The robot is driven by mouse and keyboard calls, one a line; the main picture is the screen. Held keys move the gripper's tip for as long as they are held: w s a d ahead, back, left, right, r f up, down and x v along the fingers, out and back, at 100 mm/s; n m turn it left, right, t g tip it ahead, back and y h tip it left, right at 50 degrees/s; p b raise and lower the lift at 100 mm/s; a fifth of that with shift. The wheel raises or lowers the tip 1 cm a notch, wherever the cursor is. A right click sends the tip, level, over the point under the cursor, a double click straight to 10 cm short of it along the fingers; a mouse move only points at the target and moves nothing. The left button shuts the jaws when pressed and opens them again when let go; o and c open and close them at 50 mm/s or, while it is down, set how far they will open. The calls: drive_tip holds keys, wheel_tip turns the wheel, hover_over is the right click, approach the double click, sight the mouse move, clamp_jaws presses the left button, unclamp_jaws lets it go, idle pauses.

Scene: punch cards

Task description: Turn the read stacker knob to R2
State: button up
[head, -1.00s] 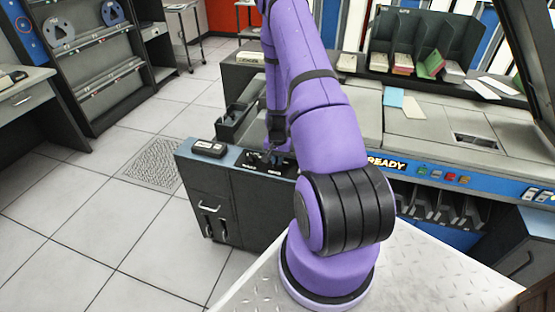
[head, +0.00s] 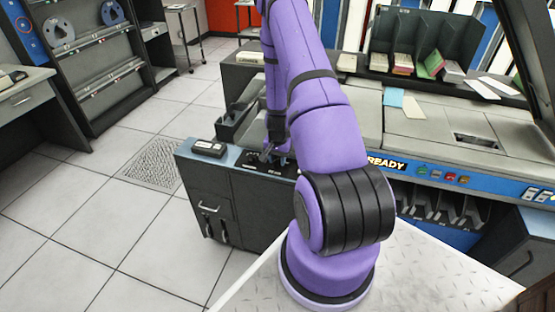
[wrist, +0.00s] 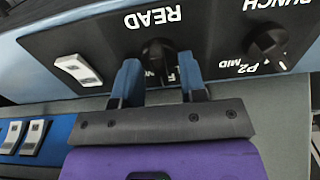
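The read knob (wrist: 160,54) is a dark round knob under the upside-down word READ on a black panel (wrist: 95,42) in the wrist view. My gripper (wrist: 158,72) has its two blue fingers apart, one on each side of the knob. Small gaps seem to show beside the knob; firm contact cannot be made out. The fingers partly cover the position labels, so the knob's setting is unclear. In the head view my gripper (head: 270,152) is low over the dark cabinet's top panel (head: 252,160), and the knob is too small to tell.
A punch knob (wrist: 268,46) with P2 and MID labels sits right of the read knob in the wrist view. A white rocker switch (wrist: 78,70) is at left. A dark box (head: 208,147) lies on the cabinet. Open tiled floor (head: 100,215) spreads at left.

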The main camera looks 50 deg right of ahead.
sight(278, 160)
wheel_tip(278, 160, up, 11)
idle(0.7)
drive_tip(key=shift+f, duration=0.1)
